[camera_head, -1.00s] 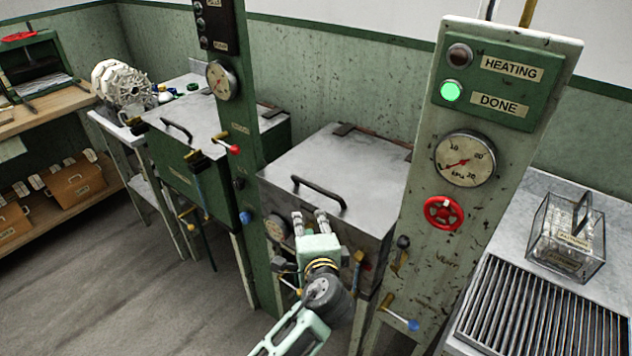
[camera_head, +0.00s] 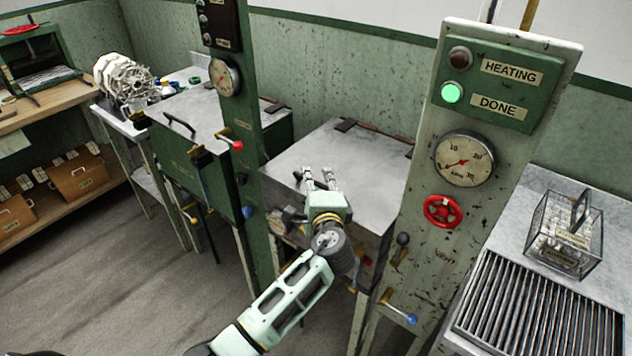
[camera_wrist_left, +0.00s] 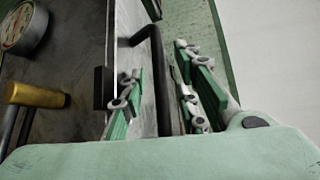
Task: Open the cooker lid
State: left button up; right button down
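The cooker is a metal box with a flat grey lid (camera_head: 372,170) in the middle of the head view, and the lid lies closed. Its black bar handle (camera_wrist_left: 155,65) runs between the fingers of my left gripper (camera_wrist_left: 160,92) in the left wrist view. The fingers are open, one on each side of the bar, with gaps showing. In the head view my left gripper (camera_head: 318,176) is over the front of the lid and hides most of the handle. My right gripper is not in view.
A post with a lit green DONE lamp (camera_head: 452,92), a gauge (camera_head: 464,159) and a red valve wheel (camera_head: 443,211) stands right of the cooker. A green post (camera_head: 247,130) stands left of it, beside another lidded box (camera_head: 190,115). A glass case (camera_head: 565,235) is at right.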

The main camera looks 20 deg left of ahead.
pick_arm(q)
grip_shut()
dwell(0.6)
